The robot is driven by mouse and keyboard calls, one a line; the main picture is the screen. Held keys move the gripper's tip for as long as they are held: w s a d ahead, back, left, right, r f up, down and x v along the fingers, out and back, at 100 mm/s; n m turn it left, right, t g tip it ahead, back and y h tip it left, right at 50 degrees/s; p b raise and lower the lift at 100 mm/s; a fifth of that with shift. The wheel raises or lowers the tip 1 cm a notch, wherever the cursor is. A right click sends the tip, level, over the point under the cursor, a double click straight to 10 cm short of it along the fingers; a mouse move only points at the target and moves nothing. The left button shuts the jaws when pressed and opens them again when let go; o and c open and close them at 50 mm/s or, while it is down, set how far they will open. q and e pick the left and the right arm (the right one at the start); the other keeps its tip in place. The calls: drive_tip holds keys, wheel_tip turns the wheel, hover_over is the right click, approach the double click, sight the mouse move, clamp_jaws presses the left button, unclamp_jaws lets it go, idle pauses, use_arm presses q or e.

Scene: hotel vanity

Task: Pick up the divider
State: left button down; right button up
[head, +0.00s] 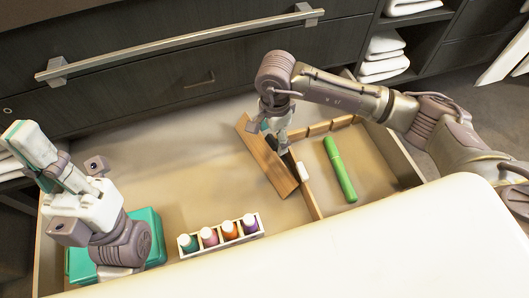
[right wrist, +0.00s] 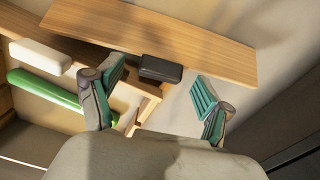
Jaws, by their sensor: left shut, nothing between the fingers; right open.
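The divider, a flat light-wood board (head: 262,160), is in the open drawer left of the small wooden frame, set at an angle. In the right wrist view the board (right wrist: 160,35) spans the top, beyond the fingertips. My right gripper (head: 276,118) is open above the board's far end, and its fingers (right wrist: 155,92) are apart with the board not between them. A black block (right wrist: 161,69) shows between the board and the fingers. My left gripper (head: 32,150) is shut and empty, raised at the drawer's left side, far from the board.
The wooden frame (head: 312,203) has a green marker-like stick (head: 340,170) right of it and a white block (head: 302,171) beside it. A holder with several coloured bottles (head: 220,236) stands near the front. A teal box (head: 150,232) is under my left arm. The drawer floor's left-middle is clear.

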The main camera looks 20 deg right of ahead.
drive_tip(key=shift+f, duration=0.35)
drive_tip(key=c, duration=1.3)
